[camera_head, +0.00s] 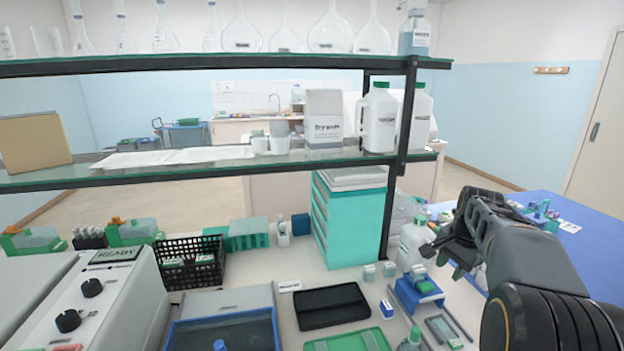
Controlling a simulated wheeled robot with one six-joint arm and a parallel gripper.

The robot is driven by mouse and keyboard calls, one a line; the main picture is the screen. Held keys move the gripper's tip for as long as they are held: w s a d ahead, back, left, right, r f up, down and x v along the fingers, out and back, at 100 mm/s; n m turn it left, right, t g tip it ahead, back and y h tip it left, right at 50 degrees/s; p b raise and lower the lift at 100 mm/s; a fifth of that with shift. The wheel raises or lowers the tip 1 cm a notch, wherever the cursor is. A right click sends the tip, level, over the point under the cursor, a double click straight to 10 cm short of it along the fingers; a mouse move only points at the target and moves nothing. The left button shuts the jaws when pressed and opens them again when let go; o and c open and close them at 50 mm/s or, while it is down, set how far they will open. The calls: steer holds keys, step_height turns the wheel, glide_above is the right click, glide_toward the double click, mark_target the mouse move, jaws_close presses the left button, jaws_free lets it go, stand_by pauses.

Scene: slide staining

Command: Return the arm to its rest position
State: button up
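My arm comes in from the lower right of the head view, dark grey and black, bent at a joint near the blue-topped table. My gripper (443,260) points down and to the left, above the right part of the bench. It hangs near the white jug and over the small items by the blue rack. No held object can be made out. The fingers are dark and small in the view, so their gap is unclear.
A glass shelf (240,170) on black posts spans the bench. A white jug (412,245), a blue rack (418,293), a black case (331,306), a teal drawer cabinet (347,225) and a black basket (190,262) crowd the bench. A blue table (590,250) is at right.

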steer(key=s+a+f+n+t, duration=0.1)
steer(key=s+a+f+n, duration=0.2)
steer(key=s+a+n, duration=0.3)
steer(key=s+a+f+n, duration=0.3)
steer(key=s+a+n, duration=0.4)
steer(key=s+a, duration=0.5)
steer(key=shift+a+f+t, duration=0.2)
steer(key=shift+a+t, duration=0.15)
steer(key=shift+t, duration=0.05)
steer(key=shift+s, duration=0.15)
